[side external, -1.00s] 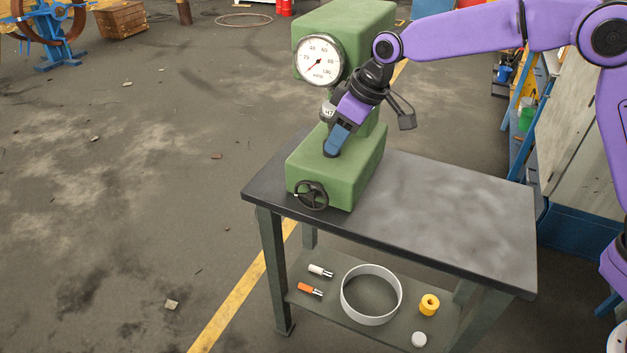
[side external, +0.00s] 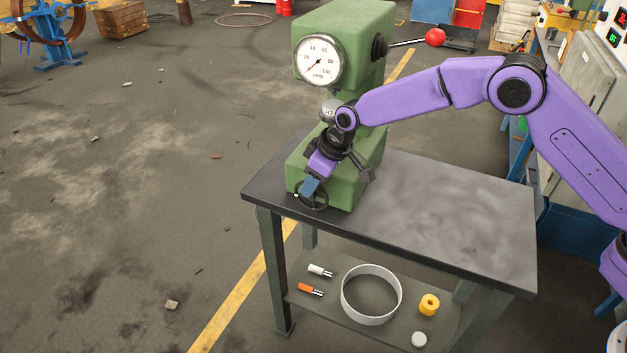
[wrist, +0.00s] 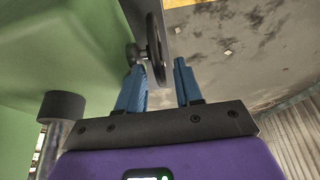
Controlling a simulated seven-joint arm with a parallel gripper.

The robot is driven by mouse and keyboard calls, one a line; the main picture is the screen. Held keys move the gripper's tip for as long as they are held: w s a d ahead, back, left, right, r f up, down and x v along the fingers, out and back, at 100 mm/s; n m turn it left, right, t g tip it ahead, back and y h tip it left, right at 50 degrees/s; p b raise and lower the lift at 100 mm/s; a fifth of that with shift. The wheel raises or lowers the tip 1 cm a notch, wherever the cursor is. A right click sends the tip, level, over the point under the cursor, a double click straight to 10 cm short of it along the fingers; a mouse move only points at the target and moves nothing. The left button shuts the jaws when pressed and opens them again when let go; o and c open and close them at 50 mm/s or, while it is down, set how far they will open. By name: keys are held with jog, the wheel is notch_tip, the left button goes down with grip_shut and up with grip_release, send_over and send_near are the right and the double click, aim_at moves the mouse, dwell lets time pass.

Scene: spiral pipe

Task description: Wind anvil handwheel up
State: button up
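The black anvil handwheel (side external: 318,207) is on the front face of the green tester's base (side external: 360,180). My gripper (side external: 308,190) points down at the wheel, and its blue fingers cover part of it in the side view. In the wrist view my gripper (wrist: 160,68) is open, with a clear gap between the blue fingers. The handwheel (wrist: 155,40) shows there nearly edge-on, its rim reaching into that gap, nearer the left finger. I cannot tell whether a finger touches it. The round dial (side external: 319,61) is on the tester's head, with its red needle toward lower left.
The tester stands on a dark table (side external: 450,220) whose right part is clear. A lever with a red ball (side external: 435,37) sticks out right from the tester's head. The lower shelf holds a grey ring (side external: 371,294), a yellow part (side external: 429,305) and small tools.

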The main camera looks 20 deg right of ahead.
grip_shut()
jog(key=shift+f, duration=0.1)
jog(key=shift+s+d+f+t+y, duration=0.1)
jog(key=shift+s+d+t+y, duration=0.1)
jog(key=shift+t+y, duration=0.25)
jog(key=shift+s+d+t+y, duration=0.1)
jog(key=shift+s+t+y, duration=0.1)
jog(key=shift+t+y, duration=0.2)
jog(key=shift+d+f+t+y, duration=0.15)
jog(key=shift+d+t+y, duration=0.25)
jog(key=shift+t+y, duration=0.35)
jog(key=shift+s+f, duration=0.1)
jog(key=shift+s, duration=0.1)
grip_release()
